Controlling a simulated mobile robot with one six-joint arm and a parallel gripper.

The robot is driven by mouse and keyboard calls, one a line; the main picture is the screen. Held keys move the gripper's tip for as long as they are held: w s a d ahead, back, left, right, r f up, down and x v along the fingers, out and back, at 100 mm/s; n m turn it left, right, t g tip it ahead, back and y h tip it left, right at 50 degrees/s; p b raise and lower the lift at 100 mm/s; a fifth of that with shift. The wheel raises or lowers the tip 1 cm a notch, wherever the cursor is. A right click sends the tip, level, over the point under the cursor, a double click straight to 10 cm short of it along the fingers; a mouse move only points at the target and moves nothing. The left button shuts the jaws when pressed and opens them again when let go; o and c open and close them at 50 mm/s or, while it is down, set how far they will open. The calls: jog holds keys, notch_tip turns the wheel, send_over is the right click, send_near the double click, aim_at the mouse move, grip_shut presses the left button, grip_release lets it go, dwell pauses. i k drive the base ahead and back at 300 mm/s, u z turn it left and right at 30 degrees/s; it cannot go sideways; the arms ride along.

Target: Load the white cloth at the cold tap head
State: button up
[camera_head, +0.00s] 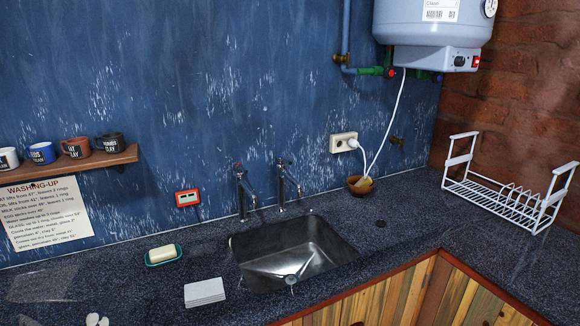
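A folded white cloth (205,292) lies flat on the dark speckled counter, in front and to the left of the sink. Two metal taps stand behind the sink against the blue wall. The left tap (242,192) seems to have a small red mark at its head. The right tap (283,187) shows no red; its head marking is too small to read, but it appears to be the cold one. Nothing hangs on either tap. My gripper is not in view.
The steel sink (318,243) is empty. A soap dish (148,262) with soap sits left of it. A bowl (352,188) stands below a socket (343,142). A white rack (500,203) stands at right. A mug shelf (70,163) is at left. A small white object (97,320) shows at bottom left.

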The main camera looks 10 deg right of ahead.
aim_at(281, 158)
jog(key=z, duration=0.4)
jog(key=i, duration=0.45)
jog(key=z, duration=1)
jog(key=k, duration=0.1)
jog(key=u, duration=3.25)
